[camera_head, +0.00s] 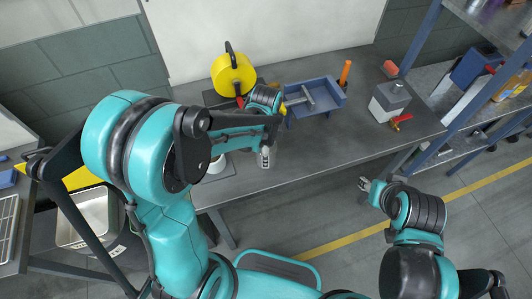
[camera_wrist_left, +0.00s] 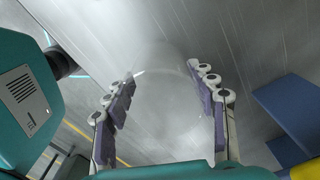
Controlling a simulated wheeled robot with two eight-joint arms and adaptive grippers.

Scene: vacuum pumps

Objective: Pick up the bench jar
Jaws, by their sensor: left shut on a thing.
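The bench jar (camera_wrist_left: 165,75) is a clear, see-through cylinder between the finger pads of my left gripper (camera_wrist_left: 163,88) in the left wrist view. The pads sit on both sides of it and are shut on it. In the head view my left gripper (camera_head: 265,157) is over the front part of the grey workbench (camera_head: 320,152); the jar is hard to make out there. I cannot tell whether the jar's base touches the bench. My right gripper (camera_head: 366,187) is out in front of the bench, apart from everything; its opening is too small to tell.
A yellow round reel (camera_head: 232,75), a blue tray (camera_head: 322,105), an orange-handled tool (camera_head: 345,72) and a grey block (camera_head: 388,103) with a red-handled part (camera_head: 402,120) stand on the bench. A white cup (camera_head: 216,164) is partly hidden by my left arm. Blue shelving (camera_head: 425,35) stands right.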

